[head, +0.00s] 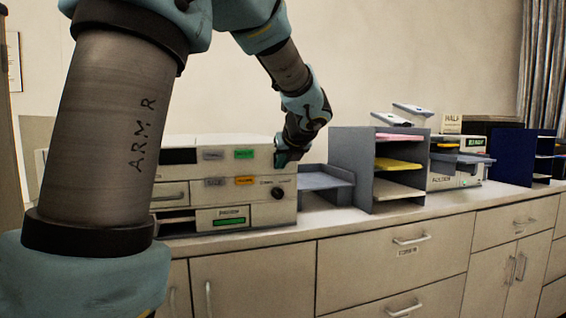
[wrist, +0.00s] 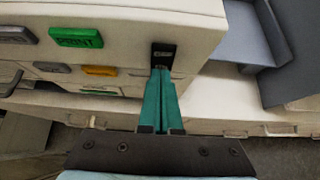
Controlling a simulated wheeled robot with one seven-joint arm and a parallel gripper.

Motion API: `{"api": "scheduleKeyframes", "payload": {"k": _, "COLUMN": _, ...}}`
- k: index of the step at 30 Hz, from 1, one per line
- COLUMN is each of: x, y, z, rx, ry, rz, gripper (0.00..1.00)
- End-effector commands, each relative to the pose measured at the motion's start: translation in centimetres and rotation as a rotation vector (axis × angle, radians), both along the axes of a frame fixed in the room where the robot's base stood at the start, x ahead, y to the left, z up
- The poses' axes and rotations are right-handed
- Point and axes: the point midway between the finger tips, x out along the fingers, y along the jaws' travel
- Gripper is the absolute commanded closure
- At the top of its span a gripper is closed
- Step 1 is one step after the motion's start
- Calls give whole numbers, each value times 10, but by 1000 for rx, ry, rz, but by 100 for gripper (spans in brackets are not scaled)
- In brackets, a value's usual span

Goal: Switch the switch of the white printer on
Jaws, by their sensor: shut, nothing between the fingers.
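The white printer (head: 230,200) stands on the counter at the left, partly hidden behind my arm. It has grey, green and orange labelled buttons on its front. In the wrist view, a small black switch (wrist: 163,54) sits on the printer's front (wrist: 130,22) near its right edge. My gripper (wrist: 161,70) is shut and empty, its teal fingers together, with the tips at the lower edge of the switch; I cannot tell whether they touch it. In the head view, my gripper (head: 281,158) is at the printer's upper right corner and covers the switch. The switch position is unclear.
A grey tray (head: 325,178) and a grey shelf organizer (head: 350,165) with coloured paper stand right of the printer. Another pale machine (head: 455,180) and a blue organizer (head: 508,157) stand farther right. The drawer cabinet (head: 350,262) has protruding handles.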

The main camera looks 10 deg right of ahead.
Motion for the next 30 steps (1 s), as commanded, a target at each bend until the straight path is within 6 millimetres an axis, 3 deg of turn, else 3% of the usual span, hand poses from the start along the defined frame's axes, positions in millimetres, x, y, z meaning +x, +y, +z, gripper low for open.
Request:
{"api": "scheduleKeyframes", "payload": {"k": 9, "x": 3, "y": 0, "z": -9, "rx": 5, "ry": -42, "rz": 0, "gripper": 100}}
{"api": "scheduleKeyframes", "payload": {"k": 30, "x": 4, "y": 1, "z": 16, "rx": 6, "ry": -46, "rz": 1, "gripper": 100}}
